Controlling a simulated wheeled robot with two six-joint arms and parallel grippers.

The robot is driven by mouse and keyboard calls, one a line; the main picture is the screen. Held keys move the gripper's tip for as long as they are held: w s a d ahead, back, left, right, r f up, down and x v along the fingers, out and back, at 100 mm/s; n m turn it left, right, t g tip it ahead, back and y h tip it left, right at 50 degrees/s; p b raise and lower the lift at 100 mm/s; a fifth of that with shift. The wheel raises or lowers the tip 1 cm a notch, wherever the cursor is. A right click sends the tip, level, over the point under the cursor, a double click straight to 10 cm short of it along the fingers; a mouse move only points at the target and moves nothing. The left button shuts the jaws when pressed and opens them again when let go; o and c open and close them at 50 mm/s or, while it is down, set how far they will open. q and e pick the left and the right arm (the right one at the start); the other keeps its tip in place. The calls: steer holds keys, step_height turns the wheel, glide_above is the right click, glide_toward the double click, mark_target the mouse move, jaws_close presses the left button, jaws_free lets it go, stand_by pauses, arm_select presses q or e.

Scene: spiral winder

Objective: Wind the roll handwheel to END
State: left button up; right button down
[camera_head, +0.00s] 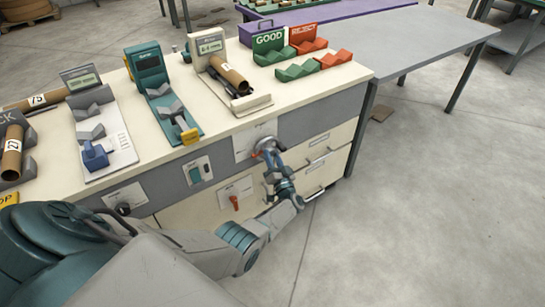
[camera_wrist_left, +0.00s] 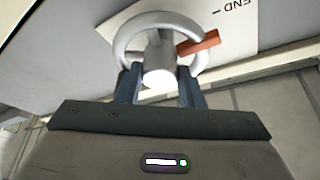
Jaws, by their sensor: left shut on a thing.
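The roll handwheel (camera_head: 264,147) is a grey ring on a pale plate on the front of the bench. In the left wrist view the handwheel (camera_wrist_left: 125,47) has a round hub knob and a red-orange pointer (camera_wrist_left: 198,43) at its right. The mark END (camera_wrist_left: 240,5) is on the plate at upper right, and the pointer lies below and left of it. My left gripper (camera_head: 270,155) reaches up to the handwheel, and its two fingers (camera_wrist_left: 160,85) are shut on the hub. My right gripper is not in view.
The bench top carries a teal device (camera_head: 152,70), a device with a cardboard roll (camera_head: 228,75), and green GOOD (camera_head: 269,42) and red REJECT (camera_head: 304,36) holders. A red switch (camera_head: 235,202) and drawers (camera_head: 320,140) are on the front. Floor is open at right.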

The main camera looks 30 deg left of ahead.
arm_select(q)
steer(key=o, duration=1)
steer(key=v, duration=1.1)
stand_by(0.4)
